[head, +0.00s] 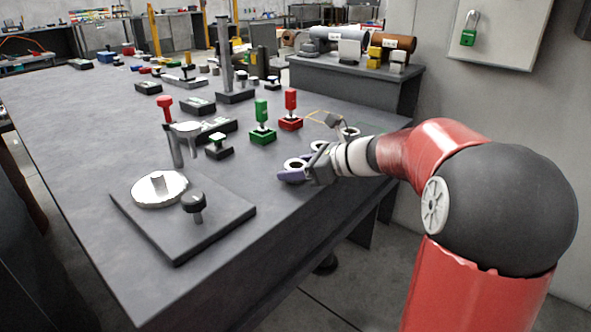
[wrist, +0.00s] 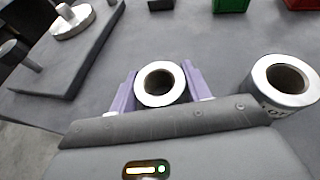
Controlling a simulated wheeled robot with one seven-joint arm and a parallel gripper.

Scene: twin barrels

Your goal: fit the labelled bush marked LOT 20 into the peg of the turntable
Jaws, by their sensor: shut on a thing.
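My gripper (head: 292,172) is low over the right side of the bench, its purple fingers shut on a pale ring-shaped bush (head: 295,162). In the wrist view the held bush (wrist: 138,84) sits between both fingers (wrist: 160,88), its dark bore facing up. No label shows on it. A second bush (wrist: 263,84) stands apart to the right in the wrist view; part of a label reading "OT" shows, its number hidden. The turntable, a silver disc (head: 148,196) with an upright peg (head: 158,181), is at the front left, away from my gripper; it also shows in the wrist view (wrist: 74,24).
The turntable's dark base plate (head: 178,240) carries a black knob (head: 194,202). Behind stand a grey post with an arm (head: 178,145), a green block (head: 262,136) and a red block (head: 290,123). Bare bench lies between my gripper and the plate.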

